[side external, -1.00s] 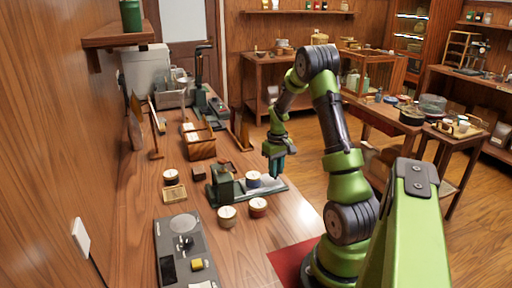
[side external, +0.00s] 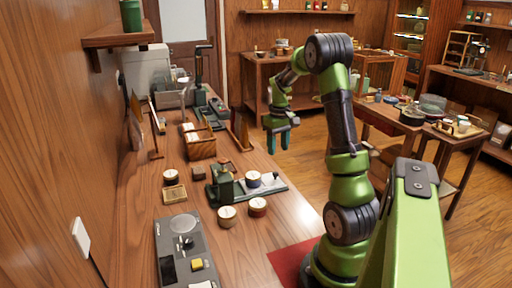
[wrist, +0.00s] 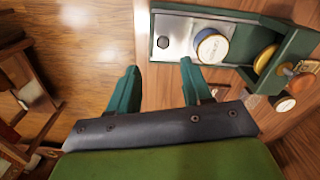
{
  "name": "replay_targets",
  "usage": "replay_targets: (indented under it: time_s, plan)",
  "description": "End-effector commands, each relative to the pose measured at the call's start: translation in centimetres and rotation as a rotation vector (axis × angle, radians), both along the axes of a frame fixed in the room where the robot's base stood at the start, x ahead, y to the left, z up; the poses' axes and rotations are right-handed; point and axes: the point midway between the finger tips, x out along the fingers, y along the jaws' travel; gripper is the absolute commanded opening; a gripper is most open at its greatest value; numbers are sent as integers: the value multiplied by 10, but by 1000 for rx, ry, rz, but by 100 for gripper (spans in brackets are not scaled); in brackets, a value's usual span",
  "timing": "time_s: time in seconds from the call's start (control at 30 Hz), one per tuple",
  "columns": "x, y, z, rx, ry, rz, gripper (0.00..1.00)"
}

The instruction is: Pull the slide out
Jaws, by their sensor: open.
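A dark green press (side external: 222,186) stands on the wooden bench. Its pale metal slide (side external: 268,185) reaches out to the right, with a small upright knob (side external: 277,177) near the outer end. A round tin with a white label (side external: 253,179) sits on the slide beside the press. My gripper (side external: 279,144) is open and empty, raised above and apart from the knob. Its two teal fingers (wrist: 158,68) are spread in the wrist view.
Two round tins (side external: 227,216) (side external: 258,207) stand in front of the press. A grey scale (side external: 183,248) is at the near bench end, and a wooden box (side external: 201,148) stands behind. Open floor (side external: 310,165) lies right of the bench.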

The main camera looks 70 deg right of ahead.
Motion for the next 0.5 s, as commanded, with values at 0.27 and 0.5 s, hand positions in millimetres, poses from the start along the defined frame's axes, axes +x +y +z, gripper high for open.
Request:
replay_targets:
  time_s: [0.27,0.5]
  plan:
    - [0,-1,58,-4,0,0,49]
    - [0,-1,78,-2,1,0,49]
